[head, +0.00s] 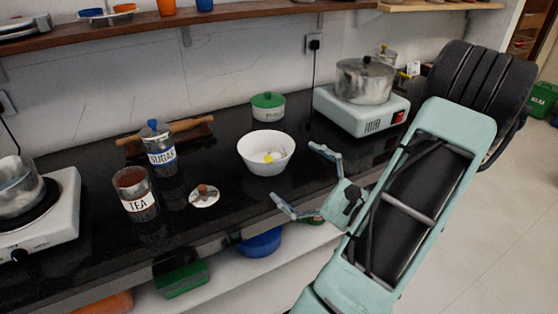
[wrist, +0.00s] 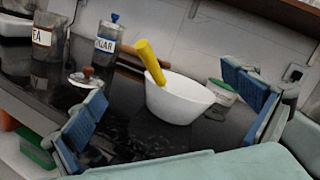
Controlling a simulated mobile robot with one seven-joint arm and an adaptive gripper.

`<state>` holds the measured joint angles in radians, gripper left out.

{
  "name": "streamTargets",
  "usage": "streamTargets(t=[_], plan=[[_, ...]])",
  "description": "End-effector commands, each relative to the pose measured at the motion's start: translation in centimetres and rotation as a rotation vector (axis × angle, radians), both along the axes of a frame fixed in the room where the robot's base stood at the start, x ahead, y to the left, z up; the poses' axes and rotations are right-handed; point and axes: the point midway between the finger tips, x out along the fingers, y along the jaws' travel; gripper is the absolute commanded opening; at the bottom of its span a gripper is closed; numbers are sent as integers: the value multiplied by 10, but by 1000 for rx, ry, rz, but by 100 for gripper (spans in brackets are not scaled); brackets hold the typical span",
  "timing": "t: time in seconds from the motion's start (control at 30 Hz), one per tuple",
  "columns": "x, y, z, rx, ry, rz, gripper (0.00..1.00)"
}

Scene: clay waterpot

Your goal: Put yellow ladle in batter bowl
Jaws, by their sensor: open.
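The white batter bowl (head: 266,165) stands on the black counter, and it also shows in the wrist view (wrist: 180,102). In the wrist view the yellow ladle (wrist: 150,62) tilts up and left above the bowl's rim, its lower end overlapping the bowl.
The tea jar (head: 138,205), sugar jar (head: 160,160) and a small lid (head: 204,195) stand left of the bowl. A green-lidded pot (head: 268,107) is behind it. A stove with a steel pot (head: 364,82) is back right. A shelf (head: 190,35) runs above.

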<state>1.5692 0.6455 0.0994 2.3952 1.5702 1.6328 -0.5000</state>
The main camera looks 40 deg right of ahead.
Motion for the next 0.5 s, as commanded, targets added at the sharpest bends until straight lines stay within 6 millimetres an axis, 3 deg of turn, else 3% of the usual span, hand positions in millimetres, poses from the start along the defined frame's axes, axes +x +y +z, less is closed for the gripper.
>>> streamTargets(t=[0.2,0.5], plan=[[-40,-4,-5,1,0,-2,100],[-56,-5,-7,0,-1,1,100]])
